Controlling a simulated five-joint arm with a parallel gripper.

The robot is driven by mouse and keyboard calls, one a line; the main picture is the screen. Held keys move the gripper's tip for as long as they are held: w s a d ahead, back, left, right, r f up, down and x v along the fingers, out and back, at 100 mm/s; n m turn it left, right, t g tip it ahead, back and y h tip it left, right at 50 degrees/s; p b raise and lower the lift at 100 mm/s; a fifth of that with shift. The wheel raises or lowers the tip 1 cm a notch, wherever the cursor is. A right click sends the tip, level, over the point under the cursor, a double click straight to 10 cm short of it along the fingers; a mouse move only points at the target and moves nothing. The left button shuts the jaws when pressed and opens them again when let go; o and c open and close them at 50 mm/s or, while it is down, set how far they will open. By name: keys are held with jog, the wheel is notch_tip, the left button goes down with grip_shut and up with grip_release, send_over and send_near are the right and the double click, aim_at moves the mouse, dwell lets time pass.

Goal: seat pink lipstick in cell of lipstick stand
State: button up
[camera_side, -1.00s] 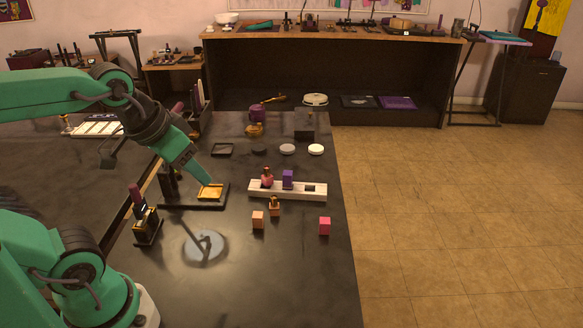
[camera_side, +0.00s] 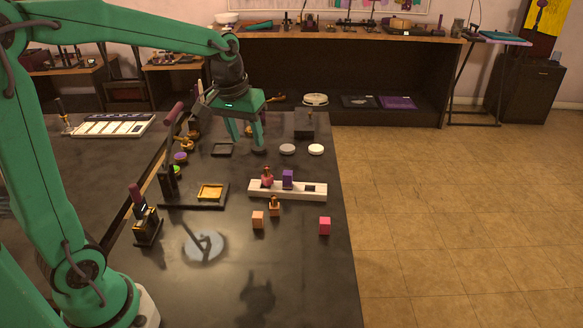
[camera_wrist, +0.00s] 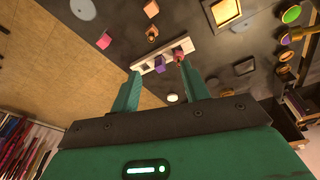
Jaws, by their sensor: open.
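A small pink block (camera_side: 324,226), seemingly the pink lipstick, stands on the dark table at the front right; it also shows in the wrist view (camera_wrist: 103,41). The white stand (camera_side: 258,193) lies behind it and shows in the wrist view too. A red round bottle (camera_side: 267,180) and a purple block (camera_side: 288,178) sit in the stand. Its right cell (camera_side: 310,188) looks dark and empty. My gripper (camera_side: 247,141) is open and empty, pointing down behind the stand, near a dark disc; its two fingers also show in the wrist view (camera_wrist: 160,76).
A peach block (camera_side: 258,219) and an amber bottle (camera_side: 274,207) stand in front of the stand. A black holder with a gold tray (camera_side: 210,192) is at its left. A round mirror-like disc (camera_side: 203,247) lies nearer. White discs (camera_side: 316,149) lie behind. The table's right edge is close to the pink block.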

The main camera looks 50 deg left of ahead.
jog(key=w+a+f+n+g, duration=0.1)
jog(key=w+a+f+n, duration=0.1)
jog(key=w+a+f, duration=0.35)
jog(key=n+g, duration=0.2)
send_over(267, 167)
notch_tip(267, 167, down, 8)
jog(key=shift+s+a+r, duration=0.1)
jog(key=shift+s+r, duration=0.05)
jog(key=shift+r, duration=0.05)
jog(key=shift+f, duration=1.3)
jog(key=shift+f, duration=2.6)
jog(key=c, duration=0.8)
jog(key=shift+c, duration=0.2)
